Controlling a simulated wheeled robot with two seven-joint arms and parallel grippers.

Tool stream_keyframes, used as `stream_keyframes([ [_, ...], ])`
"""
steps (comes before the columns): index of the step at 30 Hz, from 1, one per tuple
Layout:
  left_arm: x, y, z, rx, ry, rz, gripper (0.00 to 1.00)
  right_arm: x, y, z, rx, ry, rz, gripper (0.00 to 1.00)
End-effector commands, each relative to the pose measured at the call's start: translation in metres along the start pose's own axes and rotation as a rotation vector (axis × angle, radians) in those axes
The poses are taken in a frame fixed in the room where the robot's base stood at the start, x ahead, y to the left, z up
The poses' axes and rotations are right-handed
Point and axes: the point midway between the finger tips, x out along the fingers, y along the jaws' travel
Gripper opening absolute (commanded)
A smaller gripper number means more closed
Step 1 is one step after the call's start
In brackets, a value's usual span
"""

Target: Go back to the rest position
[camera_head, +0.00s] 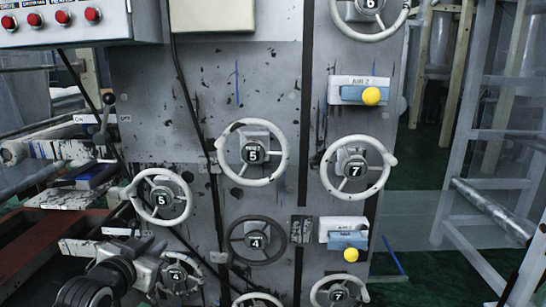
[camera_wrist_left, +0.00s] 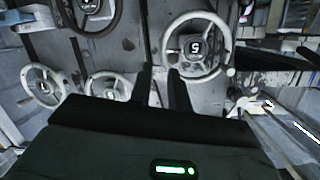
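My left gripper (camera_wrist_left: 160,72) shows in the left wrist view as two dark fingers with a gap between them and nothing held. Its dark body with a green light fills the lower part of that view. The fingers appear in front of the grey panel, just beside a white handwheel marked 5 (camera_wrist_left: 196,48); contact cannot be told. That wheel appears to be the left one marked 5 (camera_head: 161,196) in the head view. My right gripper is in neither view.
The grey panel (camera_head: 225,90) carries several handwheels, including a dark one marked 4 (camera_head: 256,240) and white ones marked 7 (camera_head: 355,169). A box with red buttons (camera_head: 62,17) juts out at upper left. A ladder-like frame (camera_head: 490,135) stands right.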

Motion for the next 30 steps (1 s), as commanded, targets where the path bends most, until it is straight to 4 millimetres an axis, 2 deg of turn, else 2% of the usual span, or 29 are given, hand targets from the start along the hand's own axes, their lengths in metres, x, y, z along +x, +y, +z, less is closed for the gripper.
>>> stream_keyframes([
  [1,-0.013,0.03,0.033,-0.024,-0.041,0.037,0.18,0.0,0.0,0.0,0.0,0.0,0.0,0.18],
  [5,-0.056,0.093,0.098,-0.092,-0.124,0.108,0.18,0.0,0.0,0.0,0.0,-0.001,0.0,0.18],
  [6,-0.072,0.112,0.115,-0.116,-0.15,0.128,0.18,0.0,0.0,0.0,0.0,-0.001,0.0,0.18],
  [9,-0.118,0.154,0.152,-0.183,-0.217,0.168,0.18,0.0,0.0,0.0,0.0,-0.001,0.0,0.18],
  [12,-0.16,0.185,0.175,-0.245,-0.274,0.193,0.18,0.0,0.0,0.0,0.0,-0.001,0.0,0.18],
  [15,-0.19,0.205,0.187,-0.291,-0.313,0.206,0.18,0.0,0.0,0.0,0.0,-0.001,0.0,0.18],
  [18,-0.207,0.214,0.193,-0.318,-0.335,0.21,0.18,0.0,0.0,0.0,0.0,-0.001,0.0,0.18],
  [21,-0.214,0.218,0.194,-0.328,-0.342,0.211,0.18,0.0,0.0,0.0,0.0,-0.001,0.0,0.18],
  [30,-0.214,0.218,0.195,-0.327,-0.344,0.212,0.18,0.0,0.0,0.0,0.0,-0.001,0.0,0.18],
])
